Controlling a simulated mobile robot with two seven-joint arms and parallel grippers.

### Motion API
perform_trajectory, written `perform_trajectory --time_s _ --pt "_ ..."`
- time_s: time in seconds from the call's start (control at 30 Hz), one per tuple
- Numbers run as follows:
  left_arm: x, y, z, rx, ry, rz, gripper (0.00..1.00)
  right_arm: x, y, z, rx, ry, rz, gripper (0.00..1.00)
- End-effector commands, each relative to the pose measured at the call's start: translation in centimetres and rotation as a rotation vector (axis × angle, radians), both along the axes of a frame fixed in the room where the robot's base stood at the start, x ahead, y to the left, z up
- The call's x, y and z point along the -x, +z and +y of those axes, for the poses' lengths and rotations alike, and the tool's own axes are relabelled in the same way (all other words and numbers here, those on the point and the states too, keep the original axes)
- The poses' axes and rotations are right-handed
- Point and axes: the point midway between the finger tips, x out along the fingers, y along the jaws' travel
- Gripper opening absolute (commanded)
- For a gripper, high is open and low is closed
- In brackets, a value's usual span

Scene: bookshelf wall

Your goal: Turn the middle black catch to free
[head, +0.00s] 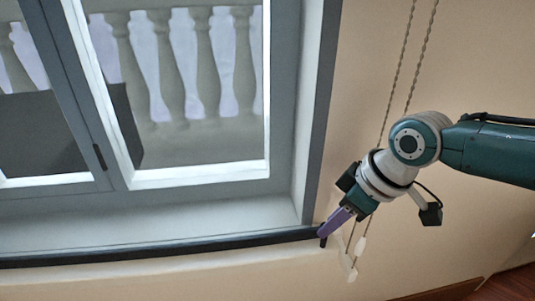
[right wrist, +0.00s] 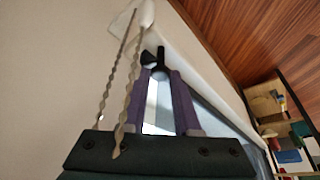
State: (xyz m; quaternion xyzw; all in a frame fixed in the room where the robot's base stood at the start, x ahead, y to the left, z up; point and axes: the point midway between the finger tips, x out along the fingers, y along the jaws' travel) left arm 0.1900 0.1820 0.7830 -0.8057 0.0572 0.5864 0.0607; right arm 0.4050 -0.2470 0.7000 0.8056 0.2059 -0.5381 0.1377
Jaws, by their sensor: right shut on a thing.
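My right gripper (head: 327,231) reaches down from the right to the lower right corner of the window frame. Its purple fingers are shut on a small black catch (head: 323,242) at the right end of the dark sill edge. In the right wrist view the black catch (right wrist: 161,57) sticks out past the fingertips (right wrist: 158,74), with part of it between them. Its exact turn is hard to tell. I cannot make out other black catches beside it. My left gripper is not in view.
The grey window frame (head: 205,190) fills the left, with a balustrade outside. Two beaded blind cords (head: 411,40) hang close behind my right wrist, with white end pieces (head: 361,246) by the gripper. In the right wrist view a shelf of books (right wrist: 285,130) stands at right.

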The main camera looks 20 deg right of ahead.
Motion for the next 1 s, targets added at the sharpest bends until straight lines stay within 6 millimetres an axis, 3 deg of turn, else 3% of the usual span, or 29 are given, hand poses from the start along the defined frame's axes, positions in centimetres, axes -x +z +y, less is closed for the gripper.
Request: perform_trajectory --time_s 0.03,0.4,0.7,1.0 --pt "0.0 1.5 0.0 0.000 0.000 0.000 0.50 0.1 0.7 0.2 -0.003 -0.045 0.004 0.00" --pt "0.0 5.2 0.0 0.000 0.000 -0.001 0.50 0.2 0.4 0.6 -0.004 -0.396 0.004 0.00" --pt "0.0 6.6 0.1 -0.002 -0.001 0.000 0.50 0.1 0.2 0.9 -0.003 -0.680 0.002 0.00" --pt "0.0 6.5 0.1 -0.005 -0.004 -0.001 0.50 0.0 0.0 1.1 -0.003 -0.929 0.001 0.00"
